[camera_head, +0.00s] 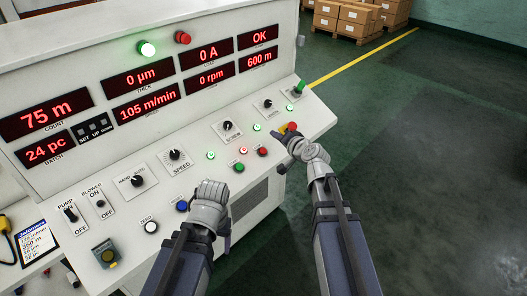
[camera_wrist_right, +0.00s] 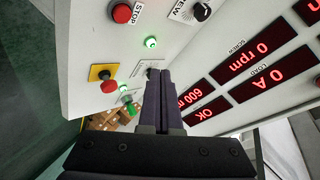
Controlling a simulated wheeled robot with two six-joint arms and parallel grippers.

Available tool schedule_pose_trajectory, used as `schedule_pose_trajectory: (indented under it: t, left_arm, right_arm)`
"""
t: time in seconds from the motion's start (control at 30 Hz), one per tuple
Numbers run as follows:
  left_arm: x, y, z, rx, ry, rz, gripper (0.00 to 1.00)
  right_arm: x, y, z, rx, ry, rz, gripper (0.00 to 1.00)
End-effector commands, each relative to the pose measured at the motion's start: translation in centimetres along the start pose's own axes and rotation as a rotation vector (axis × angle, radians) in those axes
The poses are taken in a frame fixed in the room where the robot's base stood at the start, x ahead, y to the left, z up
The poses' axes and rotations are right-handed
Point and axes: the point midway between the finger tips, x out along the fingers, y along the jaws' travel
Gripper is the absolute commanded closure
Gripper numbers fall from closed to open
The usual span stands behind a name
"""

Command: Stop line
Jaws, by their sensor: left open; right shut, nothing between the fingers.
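The white control panel (camera_head: 150,185) of the winder carries several buttons and knobs. A red button on a yellow plate (camera_head: 291,127) sits near its right end; the same red button shows in the wrist view (camera_wrist_right: 108,86). A red button labelled STOP (camera_wrist_right: 122,13) is at the top of the wrist view. My right gripper (camera_head: 288,141) is shut and empty, in front of the yellow plate in the head view; its fingers (camera_wrist_right: 160,75) point at the panel, beside the red button. Contact cannot be told. My left gripper (camera_head: 212,190) is open over the panel's front edge.
Lit red displays (camera_head: 150,105) read 75 m and 105 m/min, among others. A green lamp (camera_head: 146,48) is lit; a red lamp (camera_head: 182,37) is beside it. Knobs (camera_head: 175,155) stick up from the panel. Floor to the right is clear, with boxes (camera_head: 345,20) at the back.

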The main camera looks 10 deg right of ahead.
Motion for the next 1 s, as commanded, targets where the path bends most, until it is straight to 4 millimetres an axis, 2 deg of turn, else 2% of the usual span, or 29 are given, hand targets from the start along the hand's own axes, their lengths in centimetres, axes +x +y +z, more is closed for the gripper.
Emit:
schedule_pose_trajectory:
  t: [0.27,0.47,1.0]
  left_arm:
    - [0.2,0.0,0.0,0.0,0.0,0.0,0.28]
    - [1.3,0.1,-0.1,0.0,0.0,0.0,0.28]
    - [7.3,0.7,-0.4,0.0,0.0,0.0,0.28]
  right_arm:
    - [0.1,0.1,0.2,-0.002,-0.002,0.001,1.0]
    - [0.9,0.8,0.8,-0.003,-0.003,0.001,1.0]
    - [5.5,4.2,4.2,-0.003,-0.003,0.0,1.0]
